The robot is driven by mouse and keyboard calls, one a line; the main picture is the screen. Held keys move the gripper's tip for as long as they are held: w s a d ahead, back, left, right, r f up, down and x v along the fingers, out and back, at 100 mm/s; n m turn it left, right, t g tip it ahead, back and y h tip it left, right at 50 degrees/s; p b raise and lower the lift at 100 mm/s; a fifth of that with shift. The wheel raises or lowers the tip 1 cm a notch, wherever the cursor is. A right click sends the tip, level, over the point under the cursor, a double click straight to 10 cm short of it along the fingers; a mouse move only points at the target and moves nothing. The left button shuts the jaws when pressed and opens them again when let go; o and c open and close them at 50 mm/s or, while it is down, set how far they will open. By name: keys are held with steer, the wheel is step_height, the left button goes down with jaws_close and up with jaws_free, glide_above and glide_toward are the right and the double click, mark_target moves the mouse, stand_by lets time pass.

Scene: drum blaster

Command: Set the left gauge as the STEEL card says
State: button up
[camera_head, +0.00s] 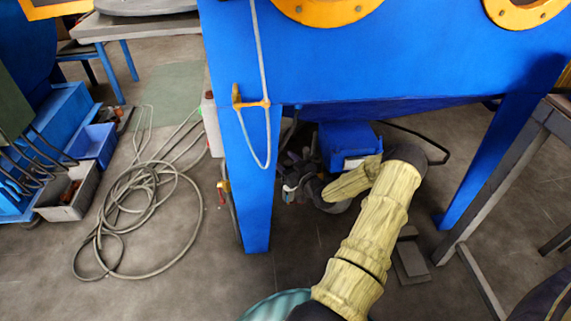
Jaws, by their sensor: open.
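I see no gauge and no STEEL card in this view. The blue blasting cabinet (400,60) fills the upper right, with parts of two round orange flanges at its top edge. An arm in a pale yellow sleeve (378,225) rises from the bottom and bends left beneath the cabinet. Its sleeved end lies in front of dark, cluttered parts (298,178). I cannot make out gripper jaws there.
Blue cabinet legs (255,205) stand left and right of the arm. A coiled hose (140,215) lies on the floor at left, near a grey bin (68,190) and a blue bin (93,145). A table frame (495,185) is at right. The front left floor is clear.

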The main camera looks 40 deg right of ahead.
steer(key=shift+c, duration=0.4)
steer(key=c, duration=0.9)
steer(key=shift+w+r+m+h+p, duration=0.1)
steer(key=shift+r+m+h+p, duration=0.15)
steer(key=shift+m+h+p, duration=0.5)
steer(key=shift+d+f+h+p, duration=0.1)
steer(key=shift+f+h+p, duration=0.1)
steer(key=shift+h+p, duration=0.25)
steer(key=o, duration=1)
steer(key=shift+s, duration=0.2)
